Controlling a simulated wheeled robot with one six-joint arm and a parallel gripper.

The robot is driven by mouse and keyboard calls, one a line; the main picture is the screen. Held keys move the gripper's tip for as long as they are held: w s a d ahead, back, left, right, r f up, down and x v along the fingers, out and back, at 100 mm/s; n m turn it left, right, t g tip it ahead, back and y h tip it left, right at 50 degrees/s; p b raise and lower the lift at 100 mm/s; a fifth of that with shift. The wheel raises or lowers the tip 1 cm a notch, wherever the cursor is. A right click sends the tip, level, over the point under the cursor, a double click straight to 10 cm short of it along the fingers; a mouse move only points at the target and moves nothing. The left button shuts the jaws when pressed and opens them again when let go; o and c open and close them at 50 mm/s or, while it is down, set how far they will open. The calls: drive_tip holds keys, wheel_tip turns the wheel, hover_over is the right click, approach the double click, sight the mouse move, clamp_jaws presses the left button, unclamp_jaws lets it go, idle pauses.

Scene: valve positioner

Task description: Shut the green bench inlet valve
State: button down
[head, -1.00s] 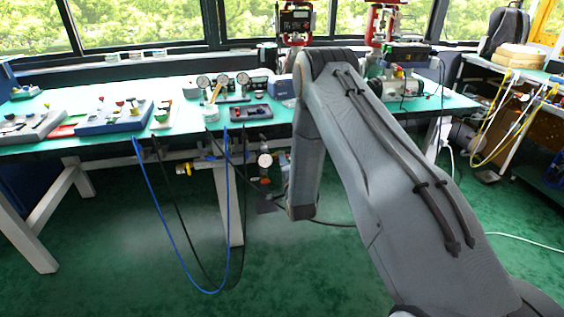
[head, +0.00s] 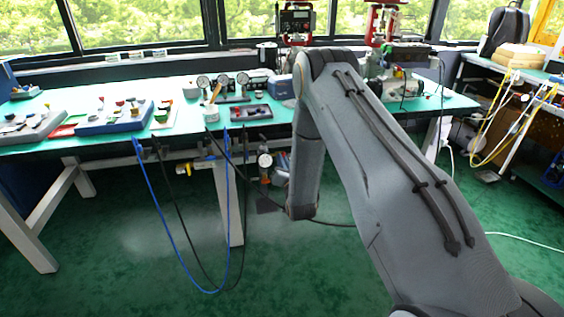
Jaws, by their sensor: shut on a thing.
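My arm (head: 395,180) comes in from the lower right, rises to an elbow above the bench and bends down in front of the bench's front edge. Its lower link (head: 305,165) ends below bench height. My gripper is hidden beyond that link, so its jaws and what they touch do not show. I cannot make out a green inlet valve; it may be behind my arm. Pipework with a round gauge (head: 265,160) hangs under the bench just left of the lower link. A yellow fitting (head: 184,169) sits on the pipework further left.
The green-topped bench (head: 60,145) carries gauges (head: 222,80), a dark tray (head: 251,113) and panels with knobs (head: 112,119). Blue (head: 160,225) and black hoses loop down to the floor in front. The green floor (head: 110,275) at lower left is clear.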

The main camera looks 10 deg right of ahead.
drive_tip(key=n, duration=0.5)
drive_tip(key=shift+n, duration=0.4)
idle(0.3)
drive_tip(key=c, duration=1.9)
unclamp_jaws()
drive_tip(key=shift+o, duration=0.2)
drive_tip(key=s, duration=0.7)
drive_tip(key=shift+s, duration=0.4)
drive_tip(key=shift+r, duration=0.1)
